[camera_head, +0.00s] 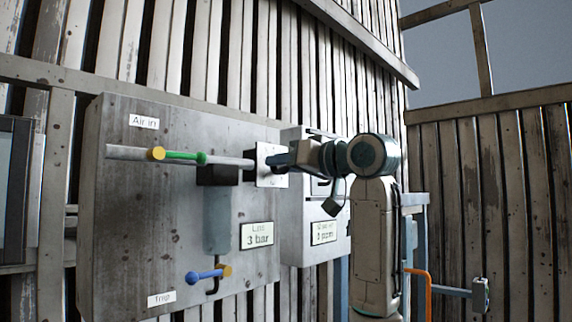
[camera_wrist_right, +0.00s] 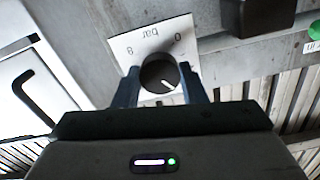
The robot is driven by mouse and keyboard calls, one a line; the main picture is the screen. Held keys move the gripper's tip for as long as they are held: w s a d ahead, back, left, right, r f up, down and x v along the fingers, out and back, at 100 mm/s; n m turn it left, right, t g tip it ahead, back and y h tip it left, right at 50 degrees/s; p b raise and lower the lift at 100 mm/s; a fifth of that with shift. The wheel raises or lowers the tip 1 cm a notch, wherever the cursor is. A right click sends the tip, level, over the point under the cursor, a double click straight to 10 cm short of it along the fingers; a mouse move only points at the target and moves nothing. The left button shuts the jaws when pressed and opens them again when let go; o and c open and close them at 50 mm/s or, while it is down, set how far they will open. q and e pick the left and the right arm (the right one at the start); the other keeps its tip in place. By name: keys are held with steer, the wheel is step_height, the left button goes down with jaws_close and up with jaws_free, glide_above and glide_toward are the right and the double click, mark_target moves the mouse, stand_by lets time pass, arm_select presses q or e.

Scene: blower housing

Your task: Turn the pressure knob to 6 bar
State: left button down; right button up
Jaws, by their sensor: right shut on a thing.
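The pressure knob (camera_wrist_right: 158,74) is a dark round knob with a white pointer mark on a white scale plate (camera_wrist_right: 122,42). The plate reads "bar" upside down in the right wrist view, with a 0 at right and a digit at left that is hard to read. My right gripper (camera_wrist_right: 160,70) is shut on the knob, one finger on each side. In the head view, my right gripper (camera_head: 277,160) meets the plate (camera_head: 268,180) and hides the knob. A line display (camera_head: 256,236) below reads 3 bar. My left gripper is out of view.
A grey panel (camera_head: 130,230) carries an "Air in" pipe (camera_head: 125,152) with a green-handled valve (camera_head: 185,156) and a lower blue-handled valve (camera_head: 205,275). A grey box (camera_head: 300,245) with an rpm display (camera_head: 323,232) stands just right, close to my right arm.

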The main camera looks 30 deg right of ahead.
steer(key=m+b, duration=1.5)
steer(key=m, duration=0.5)
steer(key=shift+f, duration=0.1)
steer(key=shift+b, duration=0.3)
stand_by(0.5)
steer(key=o, duration=1)
steer(key=shift+d, duration=0.1)
